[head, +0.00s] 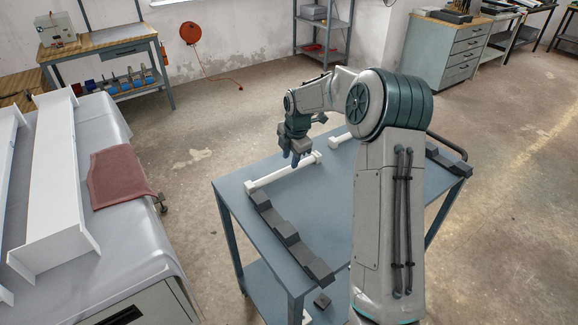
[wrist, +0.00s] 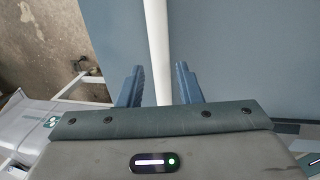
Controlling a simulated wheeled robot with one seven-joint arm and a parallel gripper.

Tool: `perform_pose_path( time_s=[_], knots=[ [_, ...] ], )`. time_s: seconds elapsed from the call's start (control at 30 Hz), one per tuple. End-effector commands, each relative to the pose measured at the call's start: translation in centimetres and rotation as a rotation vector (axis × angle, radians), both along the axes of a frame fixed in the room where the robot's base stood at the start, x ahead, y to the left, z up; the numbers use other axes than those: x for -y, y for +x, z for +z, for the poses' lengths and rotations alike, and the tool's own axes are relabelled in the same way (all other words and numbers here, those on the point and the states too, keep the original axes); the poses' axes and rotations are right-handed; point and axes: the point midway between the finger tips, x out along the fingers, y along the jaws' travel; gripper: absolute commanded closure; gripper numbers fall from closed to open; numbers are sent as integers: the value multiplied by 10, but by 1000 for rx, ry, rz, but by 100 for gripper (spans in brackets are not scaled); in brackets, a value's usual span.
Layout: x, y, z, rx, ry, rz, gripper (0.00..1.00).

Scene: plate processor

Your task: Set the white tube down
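A white tube (head: 280,176) with wider ends lies across the far left part of the blue-grey table (head: 235,190). Its left end is by the far end of a dark notched holder (head: 290,238). I cannot tell whether it rests on the holder or the tabletop. My gripper (head: 297,160) is over the tube near its right end. In the wrist view the tube (wrist: 157,45) runs between the two blue fingers of my gripper (wrist: 159,70), with a gap on each side. The fingers are open. The tube's lower part is hidden behind the gripper body.
Another white tube (head: 341,139) lies farther right, partly hidden by my arm. A second dark holder (head: 445,161) is at the table's right. A grey-covered bench (head: 150,235) with a red cloth (head: 120,178) and white trays stands left. The tabletop's middle is clear.

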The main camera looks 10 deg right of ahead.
Motion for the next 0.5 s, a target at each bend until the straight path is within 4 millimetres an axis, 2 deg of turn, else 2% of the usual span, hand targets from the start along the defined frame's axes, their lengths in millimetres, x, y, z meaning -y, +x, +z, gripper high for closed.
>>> perform_pose_path(
  time_s=[0.03,0.2,0.5],
  knots=[
    [2,-2,12,4,-1,-2,68],
    [4,-8,45,4,-1,1,68],
    [3,-19,74,-1,-4,-28,68]
  ],
)
